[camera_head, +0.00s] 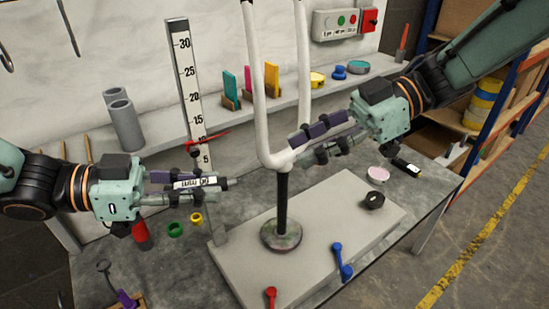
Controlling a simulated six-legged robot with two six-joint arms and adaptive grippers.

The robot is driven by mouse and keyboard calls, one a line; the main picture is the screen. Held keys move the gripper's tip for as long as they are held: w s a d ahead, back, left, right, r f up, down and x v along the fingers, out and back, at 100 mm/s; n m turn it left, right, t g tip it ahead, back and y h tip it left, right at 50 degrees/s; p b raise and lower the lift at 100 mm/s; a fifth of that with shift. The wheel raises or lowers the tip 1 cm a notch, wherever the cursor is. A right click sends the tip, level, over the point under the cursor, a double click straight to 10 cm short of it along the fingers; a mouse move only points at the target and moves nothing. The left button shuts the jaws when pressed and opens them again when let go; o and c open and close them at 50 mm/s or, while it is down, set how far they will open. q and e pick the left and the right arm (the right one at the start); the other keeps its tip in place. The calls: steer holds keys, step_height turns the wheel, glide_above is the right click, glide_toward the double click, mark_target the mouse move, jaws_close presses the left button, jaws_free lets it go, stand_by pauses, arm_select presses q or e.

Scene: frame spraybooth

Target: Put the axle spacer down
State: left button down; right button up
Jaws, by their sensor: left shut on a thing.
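My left gripper (205,182) is shut on the axle spacer (187,183), a short dark bar with a white printed label. The gripper holds it roughly level, left of the white frame's dark post. The fingers cover part of the spacer. The white frame (262,110) stands upright on a dark post (283,200) with a round foot, on a pale grey base plate (235,262). My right gripper (302,149) is at the frame's lower right, with its fingers beside a white part of it. I cannot tell whether they are closed on that part.
An upright ruler (190,80) with a red pointer stands behind my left gripper. Blue (340,262) and red (270,298) levers are at the plate's front. A black ring (374,200) lies at its right. Green (175,229) and yellow (196,218) rings lie on the bench at left.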

arm_select(q)
steer(key=shift+s+a, duration=0.1)
steer(key=shift+a, duration=0.1)
steer(key=shift+d, duration=0.1)
arm_select(e)
steer(key=x, duration=1)
arm_select(q)
steer(key=shift+d, duration=0.1)
arm_select(e)
steer(key=shift+s+f, duration=0.1)
steer(key=shift+a, duration=0.1)
steer(key=c, duration=0.4)
jaws_close()
arm_select(q)
steer(key=c, duration=1.5)
jaws_free()
steer(key=o, duration=0.3)
